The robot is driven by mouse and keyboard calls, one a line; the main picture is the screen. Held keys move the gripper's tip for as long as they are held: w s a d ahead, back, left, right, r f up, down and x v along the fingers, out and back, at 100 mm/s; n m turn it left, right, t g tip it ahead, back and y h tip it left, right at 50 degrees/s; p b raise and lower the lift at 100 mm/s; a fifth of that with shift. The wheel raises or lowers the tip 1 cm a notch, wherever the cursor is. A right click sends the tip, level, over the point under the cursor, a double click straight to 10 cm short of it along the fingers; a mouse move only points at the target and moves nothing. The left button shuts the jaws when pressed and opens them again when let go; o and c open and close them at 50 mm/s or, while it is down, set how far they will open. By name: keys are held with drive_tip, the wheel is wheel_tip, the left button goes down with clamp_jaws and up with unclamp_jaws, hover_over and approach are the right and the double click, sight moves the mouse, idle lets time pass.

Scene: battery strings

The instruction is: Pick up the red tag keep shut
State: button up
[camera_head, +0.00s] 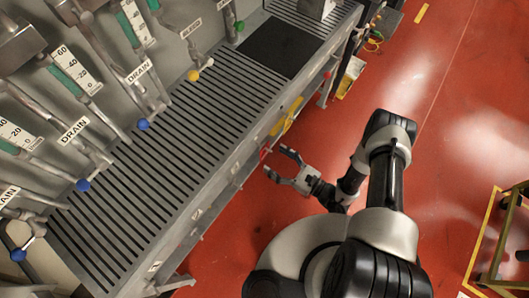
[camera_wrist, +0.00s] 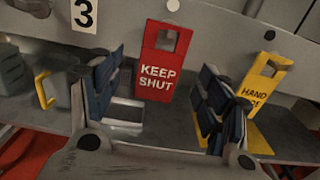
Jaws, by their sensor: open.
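The red tag (camera_wrist: 163,60) reads "KEEP SHUT" and hangs upright on the grey rail's front in the wrist view, with a cut-out near its top and a round peg head just above. In the head view only a thin red edge of the tag (camera_head: 264,154) shows at the bench front. My gripper (camera_wrist: 162,78) is open and empty, its dark blue finger pads to the left and right of the tag in the picture, with the tag showing between them. I cannot tell how far the pads are from it. In the head view my gripper (camera_head: 277,162) faces the bench front.
A plate with "3" (camera_wrist: 84,14) and a yellow handle (camera_wrist: 42,88) are at left. The slatted bench (camera_head: 185,125) carries valves behind; red floor (camera_head: 450,150) is open at right.

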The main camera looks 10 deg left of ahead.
sight(265, 152)
drive_tip(key=shift+b+x, duration=0.45)
drive_tip(key=shift+x, duration=2.45)
drive_tip(key=shift+d+r, duration=0.1)
drive_tip(key=shift+r, duration=0.05)
drive_tip(key=c, duration=1)
